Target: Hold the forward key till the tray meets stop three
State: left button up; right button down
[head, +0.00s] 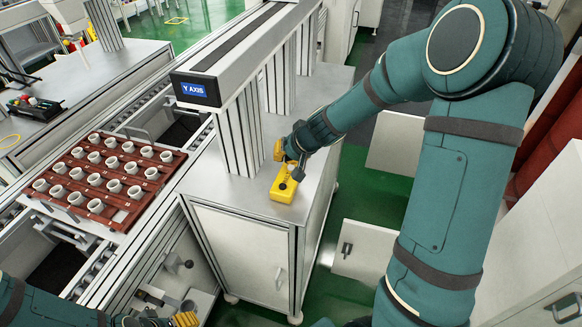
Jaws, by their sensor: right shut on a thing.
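A red-brown tray (123,219) with rows of small white pots sits on the conveyor (97,262) at the left. A metal bracket (62,232) lies near its front edge; I cannot tell which stop it is or whether they touch. A yellow control box (283,193) with dark keys stands on the grey cabinet top. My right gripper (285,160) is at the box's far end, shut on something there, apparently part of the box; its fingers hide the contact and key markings. My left gripper (185,319) is low at the bottom edge, partly cut off, away from the tray.
A grey column and beam marked Y AXIS (194,89) stand just left of the box. The white cabinet (240,250) is below it. A side bench (85,85) with a black device (35,106) is at the upper left. Green floor shows right of the cabinet.

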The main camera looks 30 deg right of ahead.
jog(key=shift+f, duration=0.3)
jog(key=shift+f+b, duration=0.4)
jog(key=shift+b, duration=0.3)
dwell(0.4)
dwell(4.8)
jog(key=shift+r+p, duration=0.75)
jog(key=shift+r, duration=0.1)
notch_tip(320, 180, up, 5)
jog(key=p, duration=0.4)
dwell(0.3)
